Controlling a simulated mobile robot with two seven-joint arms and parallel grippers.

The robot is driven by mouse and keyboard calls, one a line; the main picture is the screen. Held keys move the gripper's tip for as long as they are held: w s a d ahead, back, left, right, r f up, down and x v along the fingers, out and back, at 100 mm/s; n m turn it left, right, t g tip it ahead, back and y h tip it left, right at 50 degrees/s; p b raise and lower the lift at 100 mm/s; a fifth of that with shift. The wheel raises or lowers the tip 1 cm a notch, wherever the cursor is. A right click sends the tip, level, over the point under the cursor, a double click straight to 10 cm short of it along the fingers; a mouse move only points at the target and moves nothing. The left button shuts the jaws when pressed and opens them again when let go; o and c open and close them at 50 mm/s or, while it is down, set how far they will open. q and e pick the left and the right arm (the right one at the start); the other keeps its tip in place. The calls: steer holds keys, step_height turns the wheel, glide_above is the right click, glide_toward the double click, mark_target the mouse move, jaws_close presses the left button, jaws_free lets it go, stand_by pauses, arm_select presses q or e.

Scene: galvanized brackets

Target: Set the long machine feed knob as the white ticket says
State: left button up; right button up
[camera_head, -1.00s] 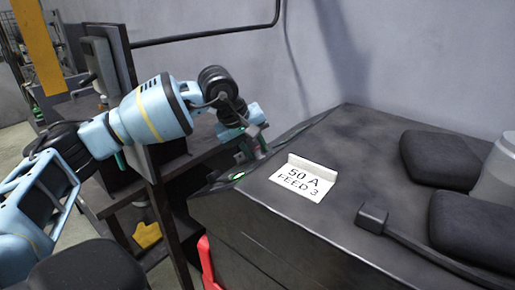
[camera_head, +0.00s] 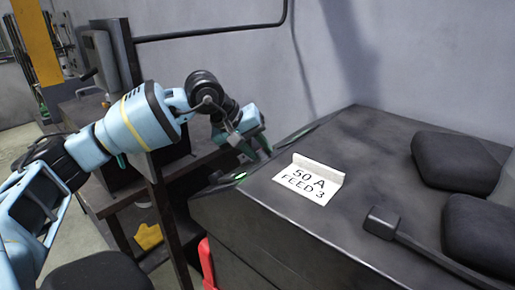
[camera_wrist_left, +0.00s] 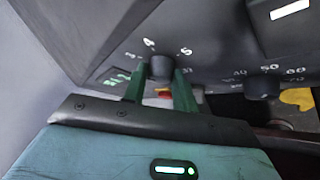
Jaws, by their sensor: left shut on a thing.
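The white ticket (camera_head: 309,181) stands on the dark machine top and reads "50 A FEED 3". My left gripper (camera_head: 252,146) is at the machine's far left edge in the head view. In the left wrist view its green fingers (camera_wrist_left: 160,88) are shut on a dark knob (camera_wrist_left: 160,66), one on each side. A "4" sits above this knob and a "5" to its upper right; the mark to the left is hard to read. Where the knob's pointer aims cannot be told. A second dark knob (camera_wrist_left: 262,87) has "50" and "60" marks. My right gripper is out of view.
The long machine's dark top (camera_head: 260,215) has black pads (camera_head: 449,158) and a dark handle bar (camera_head: 382,222) at the right. A dark shelf frame stands left of the machine, with a yellow item (camera_head: 148,236) low down. A red part (camera_head: 206,262) is at the machine's front.

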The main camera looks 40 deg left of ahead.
arm_select(q)
steer(key=o, duration=0.8)
steer(key=shift+o, duration=0.8)
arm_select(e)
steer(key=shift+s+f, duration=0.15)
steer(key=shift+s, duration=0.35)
arm_select(q)
steer(key=v, duration=0.7)
steer(key=shift+s+r, duration=0.25)
steer(key=shift+r, duration=0.05)
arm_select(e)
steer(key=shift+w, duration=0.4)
arm_select(q)
steer(key=shift+a, duration=0.15)
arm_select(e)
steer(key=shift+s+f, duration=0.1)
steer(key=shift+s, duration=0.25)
